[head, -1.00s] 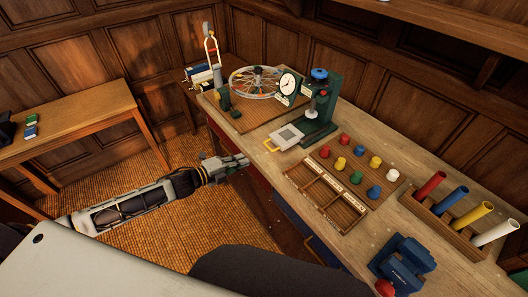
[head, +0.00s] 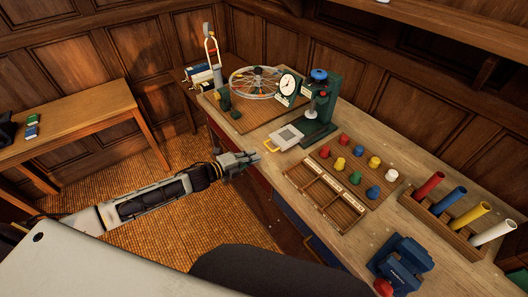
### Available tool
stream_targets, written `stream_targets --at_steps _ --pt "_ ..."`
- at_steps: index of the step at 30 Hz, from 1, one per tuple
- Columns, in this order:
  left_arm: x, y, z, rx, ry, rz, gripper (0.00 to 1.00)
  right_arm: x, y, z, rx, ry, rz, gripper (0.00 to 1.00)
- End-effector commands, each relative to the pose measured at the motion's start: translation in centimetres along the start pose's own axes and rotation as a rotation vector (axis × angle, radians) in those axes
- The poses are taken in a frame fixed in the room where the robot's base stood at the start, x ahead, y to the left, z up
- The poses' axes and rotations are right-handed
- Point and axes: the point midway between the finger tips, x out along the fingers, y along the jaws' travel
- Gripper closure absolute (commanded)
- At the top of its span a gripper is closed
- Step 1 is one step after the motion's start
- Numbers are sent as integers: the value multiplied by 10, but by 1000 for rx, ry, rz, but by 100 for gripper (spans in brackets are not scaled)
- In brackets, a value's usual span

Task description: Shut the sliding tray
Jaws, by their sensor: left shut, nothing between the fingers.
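A grey sliding tray (head: 288,134) with a yellow handle (head: 269,146) sticks out to the front left from the base of a green press-like stand (head: 321,128) with a blue knob on top. My left gripper (head: 254,157) is shut and empty, at the bench's front edge, just to the lower left of the yellow handle. A small gap seems to separate the fingertips from the handle; contact cannot be told for sure. My right gripper is not in view.
A spoked wheel (head: 256,82) and a dial gauge (head: 289,85) stand behind the tray. An empty divided wooden box (head: 325,195), a board of coloured pegs (head: 385,180), a tube rack (head: 440,222) and a blue vise-like device (head: 403,264) are to the right.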

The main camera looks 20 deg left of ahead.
Motion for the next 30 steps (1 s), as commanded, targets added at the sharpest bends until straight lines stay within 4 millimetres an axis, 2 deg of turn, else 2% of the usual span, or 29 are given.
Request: stream_targets --at_steps 21,30 --pt "49 -2 0 -1 1 -1 100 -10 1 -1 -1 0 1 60" --pt "59 -1 -1 0 1 0 100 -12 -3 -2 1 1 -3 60"
